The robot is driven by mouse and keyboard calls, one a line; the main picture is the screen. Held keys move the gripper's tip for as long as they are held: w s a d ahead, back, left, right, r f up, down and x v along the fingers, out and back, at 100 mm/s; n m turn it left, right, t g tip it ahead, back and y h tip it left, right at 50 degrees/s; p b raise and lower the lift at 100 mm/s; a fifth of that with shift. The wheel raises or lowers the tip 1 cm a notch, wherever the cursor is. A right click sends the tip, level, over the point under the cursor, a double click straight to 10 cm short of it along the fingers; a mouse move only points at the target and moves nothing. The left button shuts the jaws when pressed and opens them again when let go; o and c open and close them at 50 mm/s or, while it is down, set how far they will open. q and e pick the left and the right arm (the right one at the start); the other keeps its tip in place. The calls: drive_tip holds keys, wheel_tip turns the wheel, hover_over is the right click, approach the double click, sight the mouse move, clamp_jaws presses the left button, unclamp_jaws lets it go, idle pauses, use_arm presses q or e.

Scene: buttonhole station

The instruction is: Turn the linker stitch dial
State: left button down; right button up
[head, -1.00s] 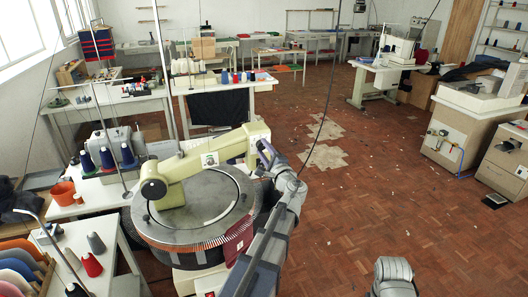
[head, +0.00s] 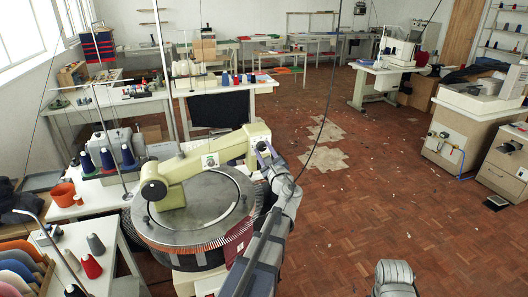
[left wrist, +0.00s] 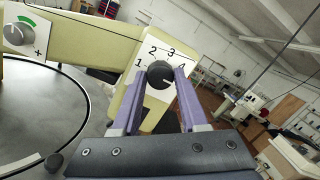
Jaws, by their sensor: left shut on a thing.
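The linker (head: 192,208) is a round grey disc with a needled rim under a cream arm (head: 182,170). At the arm's right end is the stitch dial (left wrist: 160,75), a black knob on a white plate numbered 1 to 4. A short pale mark shows on the knob's lower right side in the left wrist view. My left gripper (head: 262,152) reaches the arm's end from the front right. Its purple fingers (left wrist: 161,88) are shut on the dial, one each side. In the head view the gripper mostly hides the knob.
A second knob (left wrist: 17,34) with a green arc and plus sign sits on the cream arm. A side table (head: 92,262) with yarn cones stands left of the linker. A thin dark cable (head: 325,100) hangs near my left gripper.

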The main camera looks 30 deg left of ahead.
idle(0.5)
use_arm(q)
drive_tip(key=shift+c, duration=2.2)
unclamp_jaws()
drive_tip(key=v, duration=0.8)
drive_tip(key=shift+b, duration=0.45)
drive_tip(key=s+d+f+n+g+h, duration=0.35)
drive_tip(key=d+f+n, duration=0.25)
drive_tip(key=f, duration=0.2)
drive_tip(key=s+d+f+n+g+h, duration=0.35)
drive_tip(key=s+d+f+n, duration=0.2)
drive_tip(key=f, duration=0.25)
drive_tip(key=s+d+f+n+g+h, duration=0.2)
drive_tip(key=s+d, duration=0.4)
drive_tip(key=d, duration=0.3)
drive_tip(key=s+d+f+n+g+h, duration=0.2)
drive_tip(key=s+d+f+g+h, duration=0.2)
drive_tip(key=d, duration=0.6)
wheel_tip(320, 180, down, 2)
drive_tip(key=s, duration=0.2)
drive_tip(key=shift+s+f, duration=0.2)
drive_tip(key=shift+s, duration=0.15)
